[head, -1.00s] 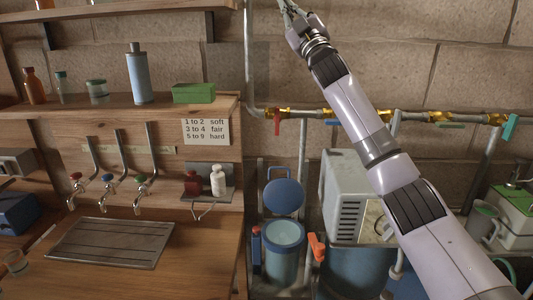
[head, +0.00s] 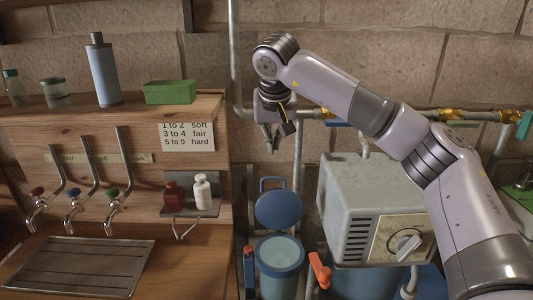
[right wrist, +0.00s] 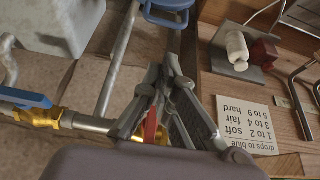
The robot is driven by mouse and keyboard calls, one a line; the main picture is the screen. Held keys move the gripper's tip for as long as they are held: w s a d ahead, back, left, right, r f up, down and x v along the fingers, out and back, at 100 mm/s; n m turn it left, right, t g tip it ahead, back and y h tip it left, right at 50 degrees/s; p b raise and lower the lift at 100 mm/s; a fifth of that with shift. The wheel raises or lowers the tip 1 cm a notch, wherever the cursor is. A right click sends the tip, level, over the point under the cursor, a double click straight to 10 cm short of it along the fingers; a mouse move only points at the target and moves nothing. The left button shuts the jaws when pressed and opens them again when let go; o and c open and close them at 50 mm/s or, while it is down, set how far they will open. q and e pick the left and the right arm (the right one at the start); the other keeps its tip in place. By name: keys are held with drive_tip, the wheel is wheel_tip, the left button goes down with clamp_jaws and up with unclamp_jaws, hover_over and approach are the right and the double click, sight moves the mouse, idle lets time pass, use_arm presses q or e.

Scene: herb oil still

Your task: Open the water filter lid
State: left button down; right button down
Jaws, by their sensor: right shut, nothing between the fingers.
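The water filter (head: 280,270) is a blue cylinder low in the middle of the head view, with a pale inside showing at its open top. Its blue round lid (head: 278,210) stands upright behind the rim, swung up, with a loop handle above it. Part of the blue lid also shows at the top of the right wrist view (right wrist: 166,18). My right gripper (head: 271,143) is shut and empty, pointing down above the lid and apart from it. My left gripper is not in view.
A grey box with a dial (head: 365,205) stands right of the filter. An orange-handled valve (head: 319,271) is close to the filter's right side. A brass-fitted pipe (head: 440,115) runs along the wall. The wooden bench with taps (head: 75,205) is at left.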

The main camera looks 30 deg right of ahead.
drive_tip(key=p+x, duration=0.2)
drive_tip(key=x, duration=0.7)
drive_tip(key=shift+f+p, duration=0.15)
drive_tip(key=shift+p, duration=0.2)
